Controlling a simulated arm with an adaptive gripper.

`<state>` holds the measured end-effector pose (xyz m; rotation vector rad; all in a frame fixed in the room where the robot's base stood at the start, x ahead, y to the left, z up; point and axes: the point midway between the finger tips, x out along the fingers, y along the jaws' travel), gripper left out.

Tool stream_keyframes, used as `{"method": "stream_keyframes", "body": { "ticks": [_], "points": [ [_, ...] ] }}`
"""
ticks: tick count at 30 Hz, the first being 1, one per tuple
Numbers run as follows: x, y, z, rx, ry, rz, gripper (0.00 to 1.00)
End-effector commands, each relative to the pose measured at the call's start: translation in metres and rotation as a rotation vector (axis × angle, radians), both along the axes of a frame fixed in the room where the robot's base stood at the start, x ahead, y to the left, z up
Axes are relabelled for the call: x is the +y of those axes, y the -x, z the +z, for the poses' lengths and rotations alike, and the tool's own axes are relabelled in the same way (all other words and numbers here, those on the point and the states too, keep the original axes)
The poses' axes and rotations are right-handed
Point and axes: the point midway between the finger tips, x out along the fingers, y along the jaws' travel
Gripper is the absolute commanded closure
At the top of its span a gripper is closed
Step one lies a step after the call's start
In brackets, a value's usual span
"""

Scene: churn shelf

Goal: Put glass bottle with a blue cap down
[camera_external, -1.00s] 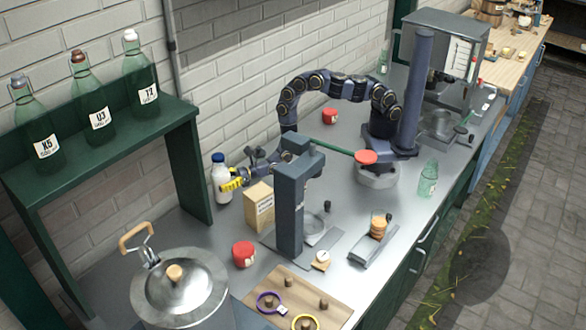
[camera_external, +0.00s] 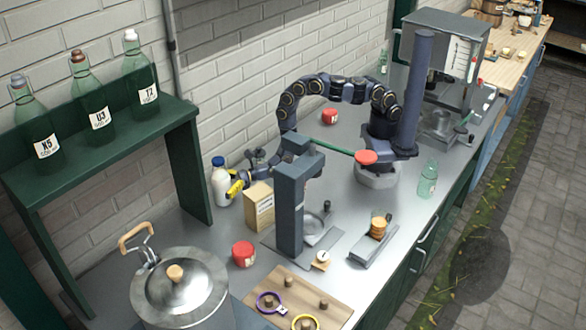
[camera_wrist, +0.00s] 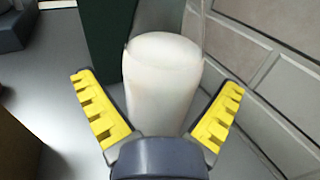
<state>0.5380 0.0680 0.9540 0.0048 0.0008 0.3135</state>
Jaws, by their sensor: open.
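The glass bottle with a blue cap (camera_external: 221,187) is white and stands upright on the grey counter, close to the brick wall and the green shelf's right post. In the wrist view its white body (camera_wrist: 160,90) stands between and just beyond the yellow fingers; its cap is not visible there. My gripper (camera_external: 236,186) is at the bottle's right side in the external view. In the wrist view my gripper (camera_wrist: 158,112) is open, with visible gaps between its fingers and the bottle.
A cardboard box (camera_external: 259,207) stands just right of the gripper. The green shelf (camera_external: 95,140) holds several labelled bottles. A red-topped jar (camera_external: 243,254), a metal pot (camera_external: 180,290) and a grey press (camera_external: 291,205) stand nearer the camera. Bare counter lies left of the red-topped jar.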

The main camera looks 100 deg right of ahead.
Motion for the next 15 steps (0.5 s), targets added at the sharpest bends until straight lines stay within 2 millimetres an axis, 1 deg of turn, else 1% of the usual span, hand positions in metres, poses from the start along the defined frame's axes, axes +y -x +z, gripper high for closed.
{"method": "stream_keyframes", "body": {
  "ticks": [2, 5, 8, 10, 12, 15],
  "points": [
    [-0.001, 0.001, 0.003, 0.0, -0.001, -0.001, 0.04],
    [-0.008, 0.014, 0.0, 0.008, -0.001, -0.006, 0.04],
    [-0.013, 0.031, 0.003, 0.003, -0.008, -0.01, 0.04],
    [-0.019, 0.047, 0.0, 0.008, -0.004, -0.01, 0.04],
    [-0.023, 0.061, 0.003, 0.003, -0.008, -0.012, 0.04],
    [-0.029, 0.079, 0.0, 0.008, -0.003, -0.008, 0.04]
  ]
}}
